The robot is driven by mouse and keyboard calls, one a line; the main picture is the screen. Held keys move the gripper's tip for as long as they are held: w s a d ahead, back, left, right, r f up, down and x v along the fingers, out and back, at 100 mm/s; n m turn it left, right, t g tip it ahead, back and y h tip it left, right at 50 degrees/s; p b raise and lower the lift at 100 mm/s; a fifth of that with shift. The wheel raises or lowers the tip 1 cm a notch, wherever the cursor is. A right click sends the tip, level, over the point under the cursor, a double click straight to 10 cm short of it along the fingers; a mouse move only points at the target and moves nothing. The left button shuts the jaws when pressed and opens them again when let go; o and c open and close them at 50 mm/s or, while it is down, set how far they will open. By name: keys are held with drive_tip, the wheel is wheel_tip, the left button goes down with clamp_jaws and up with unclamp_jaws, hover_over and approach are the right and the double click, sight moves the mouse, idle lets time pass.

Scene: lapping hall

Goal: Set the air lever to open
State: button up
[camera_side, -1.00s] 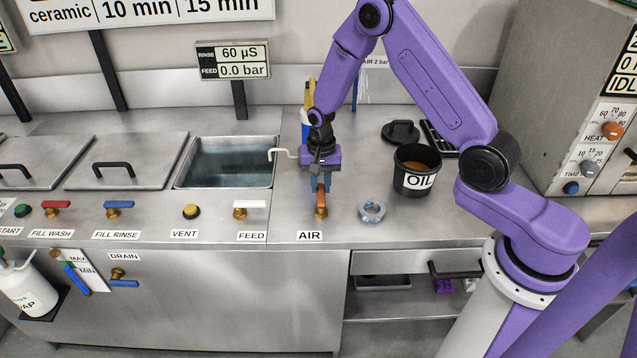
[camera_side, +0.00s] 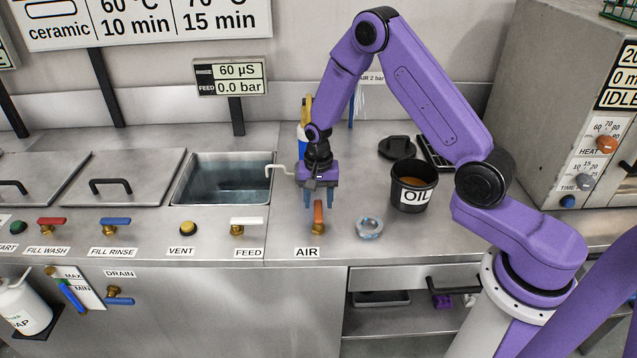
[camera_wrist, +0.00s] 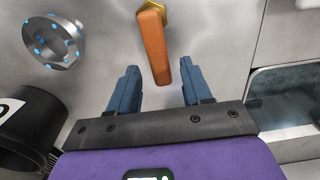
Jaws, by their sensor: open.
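The air lever is an orange handle on a brass base (camera_side: 318,215), above the AIR label on the steel worktop. Its handle points from the base toward the back of the worktop. It also shows in the wrist view (camera_wrist: 153,45), its free end in line with the gap between my fingertips. The gripper is open and empty in the wrist view (camera_wrist: 159,67).
The white FEED lever (camera_side: 246,222) and an open basin (camera_side: 222,157) are to the left. The worktop's front edge is close to the lever.

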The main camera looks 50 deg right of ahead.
sight(318, 207)
wheel_tip(318, 207, up, 17)
drive_tip(key=shift+r, duration=0.15)
idle(0.4)
drive_tip(key=shift+a, duration=0.1)
drive_tip(key=s+a+r+n, duration=0.2)
drive_tip(key=s+a+n, duration=0.2)
drive_tip(key=s+n, duration=0.25)
drive_tip(key=s+a+r+n, duration=0.1)
drive_tip(key=s+a+n, duration=0.35)
drive_tip(key=s, duration=0.35)
drive_tip(key=s+d+n, duration=0.2)
drive_tip(key=s+n, duration=0.3)
drive_tip(key=s, duration=0.4)
drive_tip(key=s+d+n, duration=0.1)
drive_tip(key=s+n, duration=0.4)
drive_tip(key=s, duration=0.4)
drive_tip(key=shift+d+r+n, duration=0.2)
drive_tip(key=shift+d+n, duration=0.15)
drive_tip(key=shift+n, duration=0.05)
